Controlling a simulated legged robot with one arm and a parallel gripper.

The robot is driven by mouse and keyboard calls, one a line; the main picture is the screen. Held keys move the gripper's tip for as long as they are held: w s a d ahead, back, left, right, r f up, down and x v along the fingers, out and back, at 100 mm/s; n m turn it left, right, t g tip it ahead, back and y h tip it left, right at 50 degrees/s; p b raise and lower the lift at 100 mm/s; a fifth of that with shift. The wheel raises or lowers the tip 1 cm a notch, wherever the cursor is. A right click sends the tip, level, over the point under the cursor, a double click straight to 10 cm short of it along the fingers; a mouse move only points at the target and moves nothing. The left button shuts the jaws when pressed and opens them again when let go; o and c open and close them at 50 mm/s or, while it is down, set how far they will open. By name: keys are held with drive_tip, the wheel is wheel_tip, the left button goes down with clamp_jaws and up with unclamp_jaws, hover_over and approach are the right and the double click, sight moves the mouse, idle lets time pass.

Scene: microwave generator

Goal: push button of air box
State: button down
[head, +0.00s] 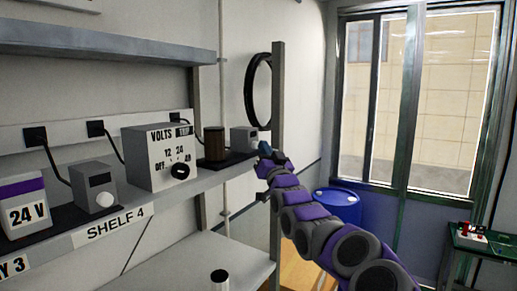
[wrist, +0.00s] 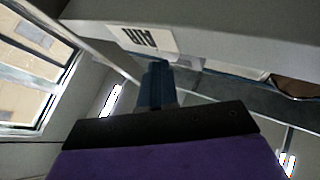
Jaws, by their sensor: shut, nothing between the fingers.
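The air box (head: 243,139) is a small grey box at the far right end of the upper shelf in the head view. My gripper (head: 266,150) is at the shelf's end, in front of and just right of the box. In the wrist view the blue fingers (wrist: 156,72) are shut and empty, their tips just below the label; I cannot tell whether they touch the box. No button shows clearly in either view.
The shelf (head: 210,180) also holds a brown cylinder (head: 214,143), a VOLTS box (head: 160,157) with a black knob, a grey knob box (head: 95,188) and a 24 V box (head: 22,205). A metal post (head: 277,120) stands beside my gripper. A blue barrel (head: 337,205) is behind my arm.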

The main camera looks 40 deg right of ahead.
drive_tip(key=shift+s+d, duration=0.15)
drive_tip(key=shift+s, duration=0.4)
drive_tip(key=s, duration=0.1)
drive_tip(key=s+d, duration=0.1)
drive_tip(key=s, duration=0.1)
drive_tip(key=s+d+b, duration=0.1)
drive_tip(key=s, duration=0.1)
drive_tip(key=shift+s+d, duration=0.15)
drive_tip(key=shift+s, duration=0.1)
drive_tip(key=shift+f, duration=0.1)
idle(0.5)
